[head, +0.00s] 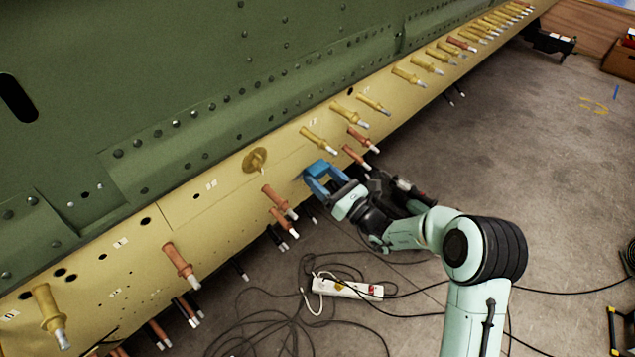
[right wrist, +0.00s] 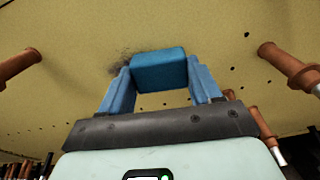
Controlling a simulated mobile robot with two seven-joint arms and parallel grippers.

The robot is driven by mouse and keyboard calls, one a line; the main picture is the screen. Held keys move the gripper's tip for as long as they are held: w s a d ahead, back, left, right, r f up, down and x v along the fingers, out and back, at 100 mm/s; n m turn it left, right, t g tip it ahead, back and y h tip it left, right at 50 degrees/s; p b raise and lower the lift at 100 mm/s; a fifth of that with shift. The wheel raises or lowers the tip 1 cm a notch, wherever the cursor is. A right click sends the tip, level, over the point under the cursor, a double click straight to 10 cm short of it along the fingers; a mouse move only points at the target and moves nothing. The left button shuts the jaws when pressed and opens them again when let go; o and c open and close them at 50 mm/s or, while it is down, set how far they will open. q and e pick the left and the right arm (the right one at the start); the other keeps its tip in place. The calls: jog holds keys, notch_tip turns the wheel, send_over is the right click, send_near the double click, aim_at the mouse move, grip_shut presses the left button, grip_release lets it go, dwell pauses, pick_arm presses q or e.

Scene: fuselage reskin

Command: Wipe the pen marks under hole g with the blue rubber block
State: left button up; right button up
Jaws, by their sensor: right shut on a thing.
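My right gripper (head: 324,180) is shut on the blue rubber block (head: 317,167), up at the yellow skin panel (head: 215,205). In the right wrist view the block (right wrist: 158,70) sits between the two blue fingers, its far face at or very near the panel; contact cannot be told for sure. Dark smudged pen marks (right wrist: 125,67) show on the panel just left of the block and partly behind it. The letters on the small white labels are too small to read, so I cannot tell which hole is g. My left gripper is not in view.
Copper-coloured pins (head: 279,200) stick out of the panel on both sides of my right gripper. Gold pins (head: 318,139) run along above. A white power strip (head: 346,288) and loose black cables lie on the floor below.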

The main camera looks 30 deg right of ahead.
aim_at(301, 174)
jog(key=shift+w+d, duration=0.1)
jog(key=shift+d, duration=0.4)
jog(key=shift+s+a+r, duration=0.1)
jog(key=shift+s+a, duration=0.1)
jog(key=shift+a, duration=0.55)
jog(key=shift+s+a, duration=0.2)
jog(key=shift+a, duration=0.55)
jog(key=shift+s+a+r, duration=0.1)
jog(key=shift+s+a, duration=0.1)
jog(key=shift+a, duration=0.55)
jog(key=shift+s+a+f, duration=0.1)
jog(key=shift+s+a, duration=0.15)
jog(key=shift+a, duration=0.35)
jog(key=shift+s+a+r, duration=0.1)
jog(key=shift+s+a, duration=0.1)
jog(key=shift+a, duration=0.45)
jog(key=shift+s+a+f, duration=0.1)
jog(key=shift+s+a, duration=0.15)
jog(key=shift+a, duration=0.35)
jog(key=v, duration=0.6)
jog(key=shift+s+d+f, duration=0.1)
jog(key=shift+d, duration=0.1)
jog(key=shift+v, duration=1.4)
